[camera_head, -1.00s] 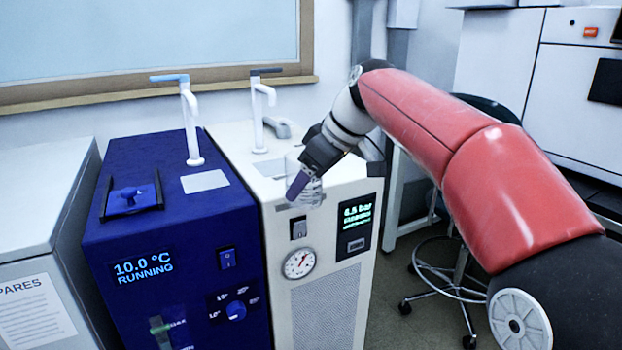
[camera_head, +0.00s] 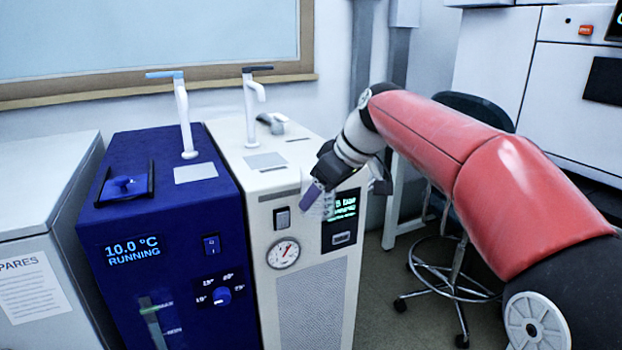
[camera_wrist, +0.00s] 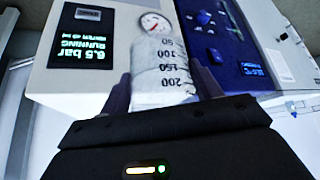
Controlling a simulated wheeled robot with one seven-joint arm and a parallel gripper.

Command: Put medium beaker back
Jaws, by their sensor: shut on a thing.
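The medium beaker (camera_wrist: 160,72) is clear, with dark volume marks up to 200. It is held between the two fingers of my gripper (camera_wrist: 165,88) in the wrist view. In the head view my gripper (camera_head: 316,196) is in front of the white unit's (camera_head: 320,305) upper front face, beside its green-lit display. The beaker is mostly hidden there by the gripper; a faint clear part (camera_head: 328,206) shows. Whether the beaker touches the unit cannot be told. The white unit's top carries a white tap (camera_head: 251,110) and a grey plate (camera_head: 265,162) below it, with nothing standing on the plate.
A blue chiller (camera_head: 185,235) reading 10.0 °C stands left of the white unit, with its own tap (camera_head: 184,120) and bare plate (camera_head: 196,173). A grey cabinet (camera_head: 45,200) is at far left. A stool (camera_head: 455,280) stands at right behind my arm.

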